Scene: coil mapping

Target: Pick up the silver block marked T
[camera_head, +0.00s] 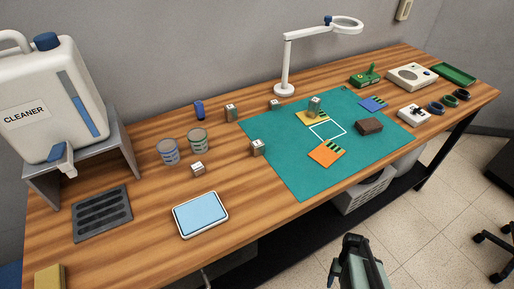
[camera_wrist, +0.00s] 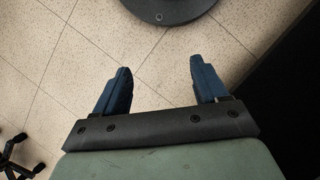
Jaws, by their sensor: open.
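Several small silver blocks stand on the wooden table in the head view. One block (camera_head: 231,113) is at the back, one (camera_head: 274,104) is at the mat's back edge, one (camera_head: 257,147) is at the mat's left edge, and one (camera_head: 198,168) is near the cups. My gripper (camera_head: 350,252) is off the table's front edge, far from the blocks. The wrist view shows its jaws (camera_wrist: 160,78) open and empty over the floor.
The green mat (camera_head: 290,175) holds coloured cards and a brown block (camera_head: 369,126). A lamp (camera_head: 284,88) stands behind it. Two cups (camera_head: 197,140), a blue-topped tray (camera_head: 201,214) and a cleaner jug (camera_head: 55,95) are to the left. Bare wood lies around the tray.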

